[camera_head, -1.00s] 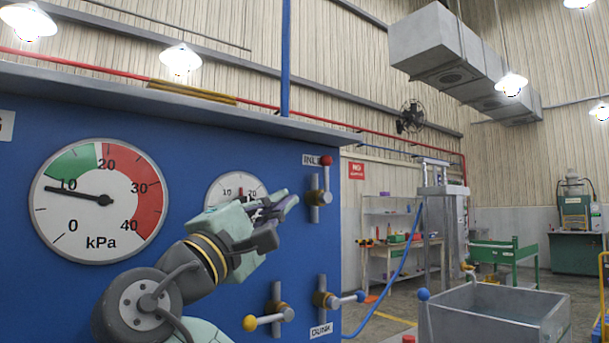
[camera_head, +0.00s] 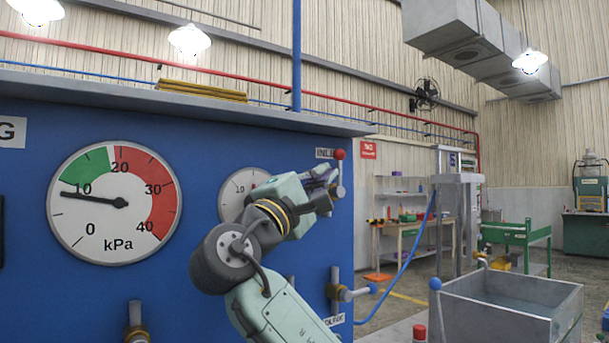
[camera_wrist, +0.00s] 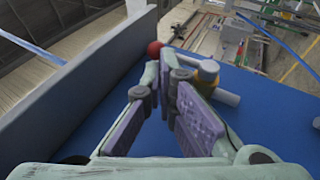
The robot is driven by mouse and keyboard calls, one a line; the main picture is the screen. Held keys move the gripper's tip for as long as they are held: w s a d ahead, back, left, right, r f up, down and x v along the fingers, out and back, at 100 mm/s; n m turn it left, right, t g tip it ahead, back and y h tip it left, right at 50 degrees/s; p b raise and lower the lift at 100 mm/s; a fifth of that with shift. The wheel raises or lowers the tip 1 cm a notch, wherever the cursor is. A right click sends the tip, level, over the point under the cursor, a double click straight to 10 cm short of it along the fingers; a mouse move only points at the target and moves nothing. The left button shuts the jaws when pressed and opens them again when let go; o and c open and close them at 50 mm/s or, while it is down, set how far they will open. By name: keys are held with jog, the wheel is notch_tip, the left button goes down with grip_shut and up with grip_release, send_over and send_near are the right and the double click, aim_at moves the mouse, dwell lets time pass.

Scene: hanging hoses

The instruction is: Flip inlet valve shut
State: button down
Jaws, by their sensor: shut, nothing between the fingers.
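The inlet valve's red ball handle (camera_head: 339,155) stands upright at the right edge of the blue panel, beside a partly hidden "INLET" label (camera_head: 324,154). My gripper (camera_head: 332,178) is just below and left of the red ball, overlapping the valve in this view and hiding most of its body. In the wrist view the red ball (camera_wrist: 155,49) shows just beyond and slightly left of my shut fingertips (camera_wrist: 166,62). The brass valve body (camera_wrist: 208,70) with its grey pipe is to their right. The fingers hold nothing. I cannot tell whether they touch the lever.
A large pressure gauge (camera_head: 115,202) is on the panel at left, its needle near 10 kPa. A smaller gauge (camera_head: 232,192) is partly behind my arm. A grey ledge (camera_head: 180,102) tops the panel.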

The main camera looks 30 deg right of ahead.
aim_at(338, 159)
jog(key=shift+p+x, duration=0.85)
jog(key=shift+x, duration=1.35)
